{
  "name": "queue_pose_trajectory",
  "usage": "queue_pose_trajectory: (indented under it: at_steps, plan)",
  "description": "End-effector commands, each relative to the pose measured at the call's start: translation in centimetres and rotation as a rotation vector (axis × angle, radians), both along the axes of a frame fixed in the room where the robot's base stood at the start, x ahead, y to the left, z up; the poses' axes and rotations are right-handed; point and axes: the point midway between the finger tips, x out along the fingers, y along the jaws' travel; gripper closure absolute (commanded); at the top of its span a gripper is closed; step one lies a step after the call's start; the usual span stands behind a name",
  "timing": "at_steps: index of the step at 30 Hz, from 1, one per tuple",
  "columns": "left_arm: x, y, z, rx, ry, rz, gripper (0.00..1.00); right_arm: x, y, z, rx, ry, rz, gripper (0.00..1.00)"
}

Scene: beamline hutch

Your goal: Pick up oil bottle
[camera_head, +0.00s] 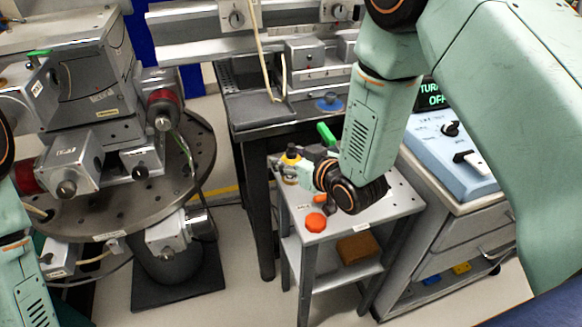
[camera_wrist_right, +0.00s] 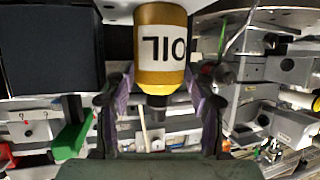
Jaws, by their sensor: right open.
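The oil bottle (camera_head: 290,163), yellow-brown with a dark cap, stands at the back left of the small grey table (camera_head: 385,213). In the right wrist view the bottle (camera_wrist_right: 160,50) appears upside down, with its "OIL" label facing the camera. My right gripper (camera_head: 303,174) is just right of the bottle and partly hides it. In the wrist view its two purple-padded fingers (camera_wrist_right: 160,88) are open, one on each side of the bottle's neck end. I cannot tell whether either finger touches it. My left gripper is out of view; only part of the left arm shows.
A red-orange knob (camera_head: 316,222) lies at the table's front left, and a green object (camera_head: 326,134) is behind the arm. A brown block (camera_head: 357,247) sits on the lower shelf. A blue control box (camera_head: 450,155) is at right, and a round instrument table (camera_head: 120,190) at left.

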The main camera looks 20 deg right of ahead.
Motion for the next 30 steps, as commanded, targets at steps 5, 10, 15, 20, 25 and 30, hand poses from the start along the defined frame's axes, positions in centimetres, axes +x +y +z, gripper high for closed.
queue_pose_trajectory:
  at_steps: [5,10,15,20,25,30]
  plan:
    - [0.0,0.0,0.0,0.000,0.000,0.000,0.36,0.1,0.0,0.0,0.000,0.000,0.000,0.53]
    - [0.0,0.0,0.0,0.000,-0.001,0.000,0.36,0.1,0.0,0.0,0.000,0.000,0.000,0.67]
    - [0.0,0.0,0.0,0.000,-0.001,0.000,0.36,0.1,0.0,0.0,0.000,0.000,0.000,0.81]
    - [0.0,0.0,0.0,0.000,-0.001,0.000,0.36,0.1,0.0,0.0,0.000,0.001,0.000,0.95]
    - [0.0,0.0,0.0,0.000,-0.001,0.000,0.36,0.1,0.0,0.0,0.000,0.000,-0.001,0.96]
    - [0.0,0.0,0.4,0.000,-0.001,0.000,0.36,0.1,0.0,1.1,0.000,-0.001,-0.001,0.96]
